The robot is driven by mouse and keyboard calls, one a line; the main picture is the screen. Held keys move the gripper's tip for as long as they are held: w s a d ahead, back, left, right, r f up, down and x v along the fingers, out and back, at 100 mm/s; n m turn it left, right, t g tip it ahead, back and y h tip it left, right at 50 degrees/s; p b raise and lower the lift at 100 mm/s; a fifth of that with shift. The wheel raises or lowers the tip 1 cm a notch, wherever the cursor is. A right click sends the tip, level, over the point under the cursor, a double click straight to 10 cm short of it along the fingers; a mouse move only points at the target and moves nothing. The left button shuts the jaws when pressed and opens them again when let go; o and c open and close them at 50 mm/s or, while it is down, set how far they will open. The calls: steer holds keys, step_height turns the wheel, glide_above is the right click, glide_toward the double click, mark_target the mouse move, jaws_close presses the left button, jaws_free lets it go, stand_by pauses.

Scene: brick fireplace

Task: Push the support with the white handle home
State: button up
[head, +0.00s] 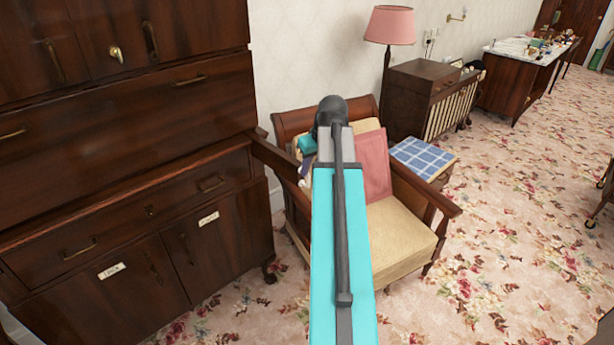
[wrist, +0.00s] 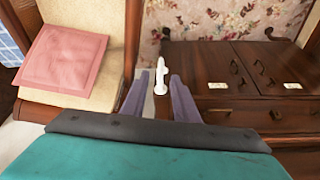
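A white handle (wrist: 161,75) stands out in the wrist view, just past and between my two purple fingers. Dark wood shows below it between the fingers, at the side of the dark cabinet (wrist: 235,110); how far the support sticks out, I cannot tell. My gripper (wrist: 160,88) is open, its fingers apart, with nothing visibly held. I cannot tell whether a finger touches the handle. In the head view my gripper (head: 305,168) is mostly behind my arm, between the cabinet (head: 120,190) and the armchair.
The wooden armchair (head: 400,240) stands close beside the cabinet, with a pink cushion (head: 374,165) on it. A blue checked stool (head: 424,157), a pink lamp (head: 390,25) and a low dark cabinet (head: 425,85) are behind.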

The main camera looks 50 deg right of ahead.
steer(key=shift+p+x, duration=0.4)
steer(key=shift+x, duration=2.15)
steer(key=shift+c, duration=0.4)
